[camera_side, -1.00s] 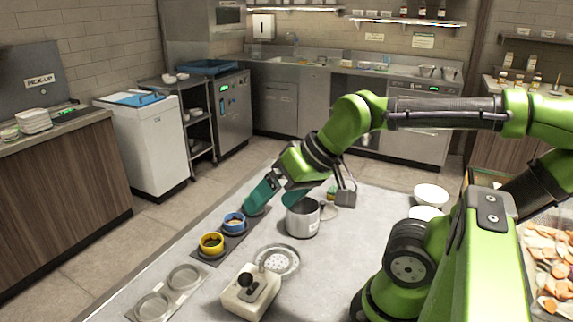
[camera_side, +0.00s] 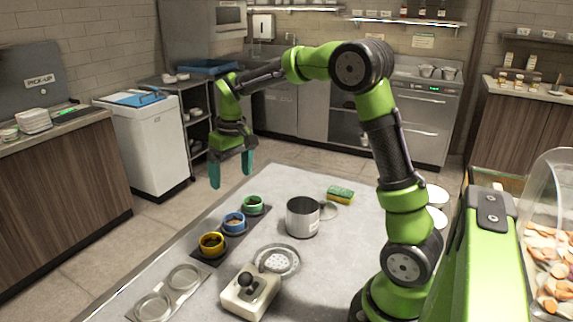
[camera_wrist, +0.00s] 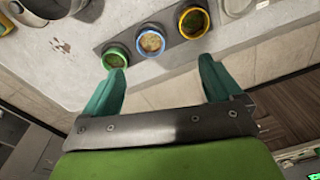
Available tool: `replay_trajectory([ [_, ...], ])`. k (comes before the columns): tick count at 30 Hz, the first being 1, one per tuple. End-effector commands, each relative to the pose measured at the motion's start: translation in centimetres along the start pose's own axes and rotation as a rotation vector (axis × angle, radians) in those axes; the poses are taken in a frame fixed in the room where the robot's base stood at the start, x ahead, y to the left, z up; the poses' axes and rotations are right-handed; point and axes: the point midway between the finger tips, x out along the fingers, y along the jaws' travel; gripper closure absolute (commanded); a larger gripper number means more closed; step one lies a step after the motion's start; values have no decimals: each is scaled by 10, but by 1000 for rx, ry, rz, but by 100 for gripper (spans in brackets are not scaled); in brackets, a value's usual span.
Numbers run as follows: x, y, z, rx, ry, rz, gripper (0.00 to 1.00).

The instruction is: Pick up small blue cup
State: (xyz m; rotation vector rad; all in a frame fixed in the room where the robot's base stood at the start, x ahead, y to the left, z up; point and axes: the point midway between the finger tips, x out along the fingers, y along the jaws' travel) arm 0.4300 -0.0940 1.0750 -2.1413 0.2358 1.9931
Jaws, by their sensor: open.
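The small blue cup (camera_side: 234,223) stands in the dark holder strip (camera_side: 222,243) on the table, between a yellow cup (camera_side: 212,244) and a green cup (camera_side: 252,205). It has something brownish inside. In the wrist view the blue cup (camera_wrist: 151,42) shows between and beyond the fingertips, with the green cup (camera_wrist: 116,57) on its left and the yellow cup (camera_wrist: 193,21) on its right. My gripper (camera_side: 231,176) is open and empty, raised above the far left table edge, apart from the cups. Its two teal fingers also show in the wrist view (camera_wrist: 162,72).
A metal pot (camera_side: 302,218) stands right of the cups, with a sponge (camera_side: 340,195) behind it. A strainer (camera_side: 277,261) and a joystick box (camera_side: 250,290) are in front. An empty two-ring holder (camera_side: 168,291) lies at front left.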

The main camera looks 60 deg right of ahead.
Motion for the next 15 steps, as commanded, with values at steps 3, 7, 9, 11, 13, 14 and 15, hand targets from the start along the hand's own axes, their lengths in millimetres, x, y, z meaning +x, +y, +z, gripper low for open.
replay_trajectory([
  [3,10,14,-27,-58,-51,31,8],
  [7,-7,16,-38,-125,-51,43,8],
  [9,-4,15,-33,-149,-72,39,8],
  [11,3,15,-32,-157,-75,37,8],
  [13,15,16,-31,-158,-77,37,8],
  [14,21,16,-30,-157,-76,37,8],
  [15,30,16,-29,-158,-77,37,8],
])
